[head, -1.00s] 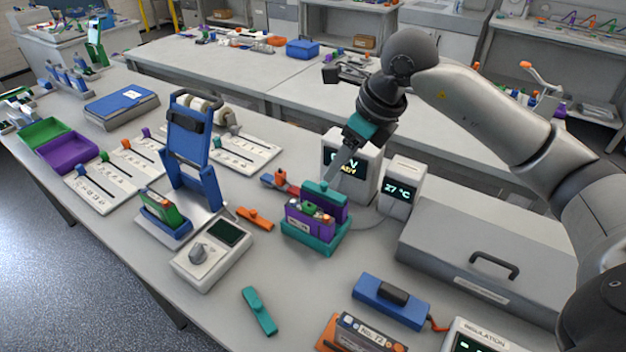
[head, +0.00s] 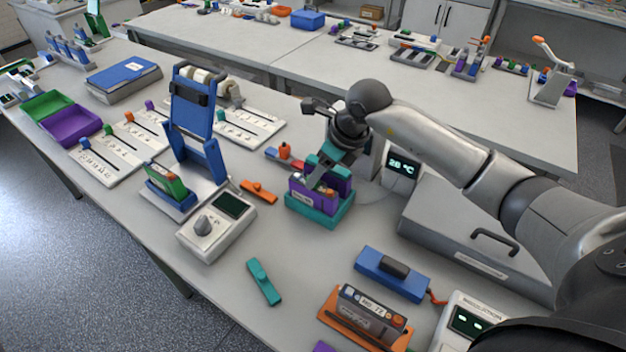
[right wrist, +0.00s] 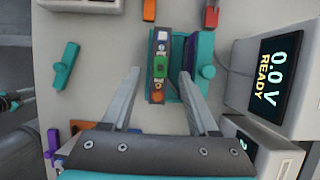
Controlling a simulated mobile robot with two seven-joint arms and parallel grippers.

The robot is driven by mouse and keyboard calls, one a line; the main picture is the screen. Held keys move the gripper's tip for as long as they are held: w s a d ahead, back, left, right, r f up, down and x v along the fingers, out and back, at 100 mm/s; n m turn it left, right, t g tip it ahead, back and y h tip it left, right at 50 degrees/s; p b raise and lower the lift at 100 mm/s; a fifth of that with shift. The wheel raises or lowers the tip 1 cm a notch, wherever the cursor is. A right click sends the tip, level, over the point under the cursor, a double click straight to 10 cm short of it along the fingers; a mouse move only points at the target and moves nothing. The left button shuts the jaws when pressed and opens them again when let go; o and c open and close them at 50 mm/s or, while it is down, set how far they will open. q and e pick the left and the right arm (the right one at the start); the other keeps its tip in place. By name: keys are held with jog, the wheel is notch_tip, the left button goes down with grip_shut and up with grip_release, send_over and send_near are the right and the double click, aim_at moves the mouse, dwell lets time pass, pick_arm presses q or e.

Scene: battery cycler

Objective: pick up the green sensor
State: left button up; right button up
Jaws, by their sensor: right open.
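The green sensor (right wrist: 160,68) shows in the right wrist view as a small green piece on top of a narrow block, between an orange and a blue part. The block stands in a teal holder (head: 318,217), where its purple side (head: 303,198) faces the head view. My right gripper (head: 322,176) is open above the holder. In the right wrist view its fingers (right wrist: 160,73) lie on both sides of the green sensor, with gaps. The arm hides the sensor in the head view. A dark and teal part at the wrist view's left edge may be my left gripper.
A display box reading "0.0 V READY" (right wrist: 280,70) stands close beside the right finger. A temperature display (head: 402,166) and a grey case (head: 470,240) stand to the right. A teal handle-shaped piece (head: 263,281) lies on open table in front.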

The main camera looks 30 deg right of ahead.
jog(key=shift+x, duration=1.2)
grip_shut()
